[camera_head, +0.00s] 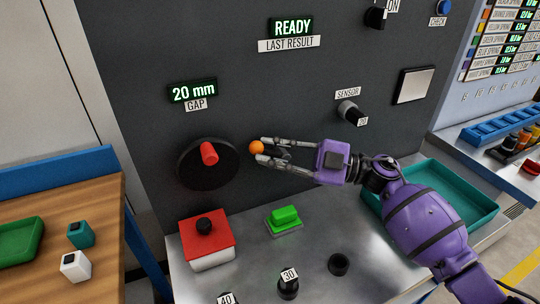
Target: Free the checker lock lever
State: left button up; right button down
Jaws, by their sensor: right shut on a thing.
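On the dark machine panel, a round black disc (190,177) carries a short red handle (208,153). An orange ball knob (256,148) sits at the disc's right edge; it looks like the end of the lock lever, but any stem behind it is hidden. My right gripper (264,149) reaches in from the right, with one finger above and one below the knob, shut on it. My left gripper is not in view. The panel displays (291,27) read "READY" and, for the gap, "20 mm" (193,91).
Below the disc, a red box with a black knob (207,245), a green block (284,216) and black posts (289,285) stand on the metal shelf. A teal tray (470,180) is at right, behind my right arm. A sensor knob (350,112) projects above the gripper. A wooden table (110,205) is at left.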

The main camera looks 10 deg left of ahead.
jog(key=shift+w+d+r+m+y, duration=0.1)
jog(key=shift+r+m+y, duration=0.05)
jog(key=shift+m+y, duration=0.25)
jog(key=shift+w+d+r+m+y, duration=0.1)
jog(key=shift+m+y, duration=0.2)
jog(key=shift+y, duration=0.2)
jog(key=shift+r, duration=0.1)
